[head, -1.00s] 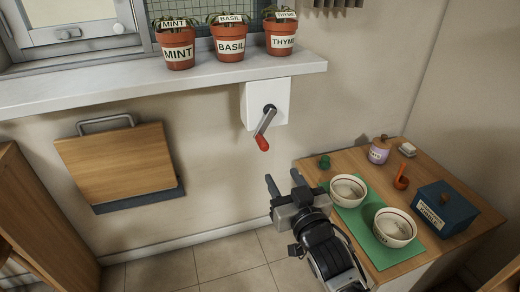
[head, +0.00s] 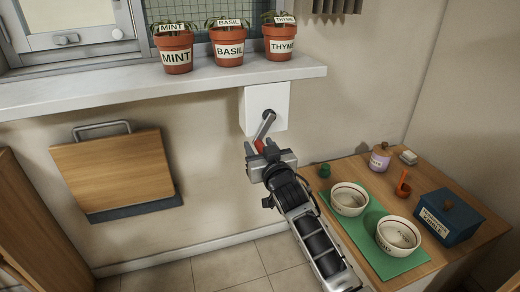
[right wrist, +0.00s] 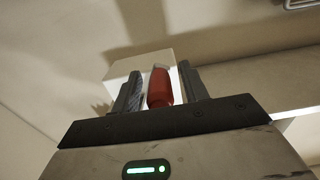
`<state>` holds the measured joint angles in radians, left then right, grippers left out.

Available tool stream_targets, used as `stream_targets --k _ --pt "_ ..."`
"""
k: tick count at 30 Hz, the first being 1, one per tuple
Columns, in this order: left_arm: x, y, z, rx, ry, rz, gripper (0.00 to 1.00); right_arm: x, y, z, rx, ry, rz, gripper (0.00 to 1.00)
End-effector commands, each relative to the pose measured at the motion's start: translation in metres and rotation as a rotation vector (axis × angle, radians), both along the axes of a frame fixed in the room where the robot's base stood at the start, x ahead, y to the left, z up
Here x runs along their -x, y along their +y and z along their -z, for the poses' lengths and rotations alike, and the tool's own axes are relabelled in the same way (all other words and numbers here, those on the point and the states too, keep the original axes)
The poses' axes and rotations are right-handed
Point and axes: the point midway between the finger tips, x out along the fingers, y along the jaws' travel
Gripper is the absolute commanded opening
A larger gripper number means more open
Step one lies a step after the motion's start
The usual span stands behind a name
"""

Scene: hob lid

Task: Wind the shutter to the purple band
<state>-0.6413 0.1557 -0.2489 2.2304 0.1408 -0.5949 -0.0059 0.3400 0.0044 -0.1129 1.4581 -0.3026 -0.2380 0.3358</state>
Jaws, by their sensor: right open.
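The crank (head: 264,126) sticks out of a white box (head: 281,103) fixed under the window sill and hangs down, slightly left. Its red handle (head: 260,146) is at the lower end. My right gripper (head: 262,151) is at the handle with its jaws open. In the right wrist view the red handle (right wrist: 160,88) stands between the two fingers of the right gripper (right wrist: 160,92), with gaps at its sides. The window (head: 75,35) is at the top left, only partly in view. I cannot make out a purple band on a shutter. My left gripper is not in view.
Several labelled herb pots, such as basil (head: 229,47), stand on the sill (head: 130,92). A wooden board (head: 115,170) hangs on the wall at left. The counter (head: 340,170) at right holds bowls (head: 349,199) on a green mat (head: 375,262), a purple-labelled jar (head: 380,158) and a blue box (head: 447,217).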

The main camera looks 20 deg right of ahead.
Motion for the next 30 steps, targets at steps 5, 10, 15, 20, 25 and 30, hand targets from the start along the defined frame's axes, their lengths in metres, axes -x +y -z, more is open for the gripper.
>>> stream_targets --k 5,10,15,20,25,30 --pt "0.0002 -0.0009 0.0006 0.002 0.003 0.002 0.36 -0.0029 0.0002 -0.0003 0.000 0.000 0.000 0.44" --pt "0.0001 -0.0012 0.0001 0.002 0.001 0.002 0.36 -0.0026 0.0002 -0.0002 -0.001 0.000 0.000 0.36" --pt "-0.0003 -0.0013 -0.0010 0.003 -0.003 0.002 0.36 -0.0024 0.0006 -0.0001 0.000 0.000 0.000 0.00" --pt "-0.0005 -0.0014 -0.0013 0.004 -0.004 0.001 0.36 -0.0030 -0.0001 -0.0003 -0.003 0.000 0.001 0.00" --pt "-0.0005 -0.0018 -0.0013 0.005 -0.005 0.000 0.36 -0.0040 -0.0010 -0.0010 -0.008 -0.001 0.003 0.00" --pt "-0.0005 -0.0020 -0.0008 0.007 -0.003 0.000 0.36 -0.0057 -0.0029 -0.0017 -0.016 -0.002 0.007 0.00"
